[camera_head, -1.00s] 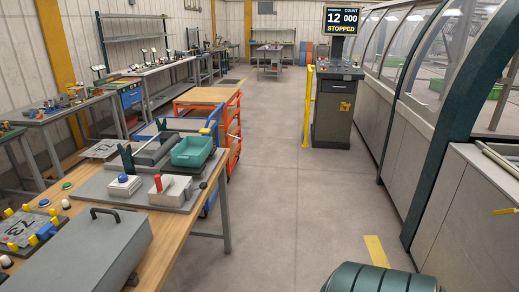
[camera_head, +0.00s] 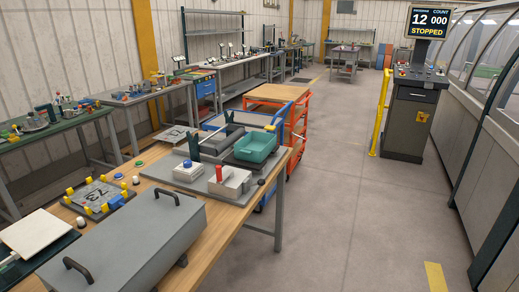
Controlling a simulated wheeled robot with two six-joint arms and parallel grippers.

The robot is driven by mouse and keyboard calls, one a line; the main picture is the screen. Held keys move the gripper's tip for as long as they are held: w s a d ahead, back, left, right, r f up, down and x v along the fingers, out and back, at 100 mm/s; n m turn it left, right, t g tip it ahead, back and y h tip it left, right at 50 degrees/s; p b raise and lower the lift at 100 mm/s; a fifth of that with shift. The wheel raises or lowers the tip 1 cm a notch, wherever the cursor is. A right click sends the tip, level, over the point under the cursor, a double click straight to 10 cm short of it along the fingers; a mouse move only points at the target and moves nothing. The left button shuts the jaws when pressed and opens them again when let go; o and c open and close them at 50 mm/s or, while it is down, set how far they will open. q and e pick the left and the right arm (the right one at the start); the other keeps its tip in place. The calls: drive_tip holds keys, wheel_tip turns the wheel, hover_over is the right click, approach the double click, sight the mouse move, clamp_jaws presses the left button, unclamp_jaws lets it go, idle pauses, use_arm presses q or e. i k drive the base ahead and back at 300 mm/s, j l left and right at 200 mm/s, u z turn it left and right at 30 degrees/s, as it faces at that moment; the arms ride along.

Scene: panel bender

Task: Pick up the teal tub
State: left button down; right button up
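The teal tub (camera_head: 257,147) is an open, rounded rectangular container. It sits on a dark base at the far right end of the wooden workbench (camera_head: 222,220), on or beside a grey plate. A box with a red handle (camera_head: 231,180) and a box with a blue button (camera_head: 189,171) stand in front of it. Neither of my grippers shows in the view.
A large grey case (camera_head: 125,245) with two black handles fills the near bench. An orange cart (camera_head: 298,130) stands behind the tub. Open floor (camera_head: 350,210) lies to the right, with a control console (camera_head: 411,115) and yellow post (camera_head: 380,115) beyond.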

sight(255, 147)
drive_tip(key=i+l, duration=0.35)
drive_tip(key=i, duration=0.2)
drive_tip(key=i+l, duration=0.35)
drive_tip(key=i, duration=0.15)
drive_tip(key=l+z, duration=0.05)
